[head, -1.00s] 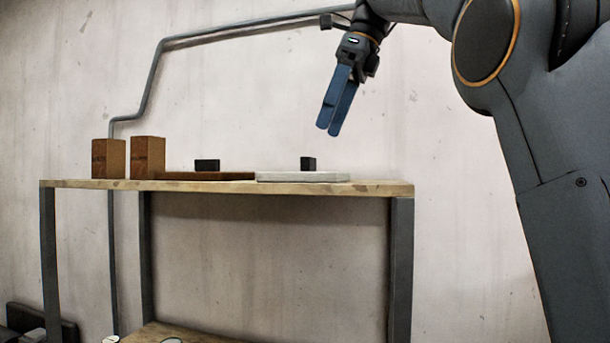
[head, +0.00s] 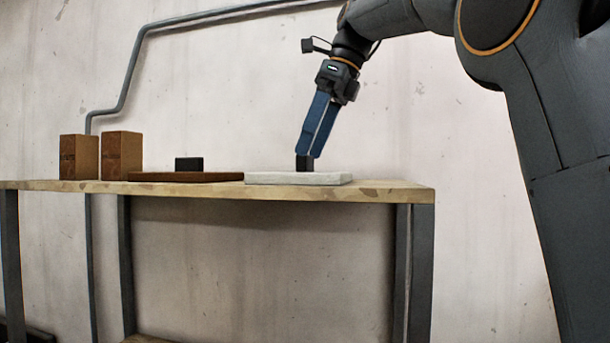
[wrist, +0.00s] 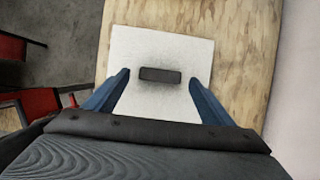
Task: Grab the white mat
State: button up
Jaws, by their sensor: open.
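The white mat (head: 270,178) is a flat pale slab lying on the wooden tabletop, with a small black block-like handle (head: 303,164) standing on it. In the wrist view the white mat (wrist: 150,100) and its black block (wrist: 160,74) lie between and beyond the two blue fingers. My gripper (head: 311,156) points down at the black block, its fingertips at about the block's height in the head view. It is open and empty in the wrist view (wrist: 158,78), one finger to each side of the block. Whether the fingers touch the block cannot be told.
A brown mat (head: 215,177) with a black block (head: 189,164) lies to the left of the white mat. Two brown boxes (head: 78,157) (head: 121,155) stand further left. The wooden table (head: 390,193) is bare at its right end. Red chair-like items (wrist: 14,50) show beside the table.

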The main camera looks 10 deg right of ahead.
jog(key=shift+x, duration=1.3)
jog(key=shift+c, duration=0.3)
jog(key=c, duration=1.2)
jog(key=shift+r, duration=0.1)
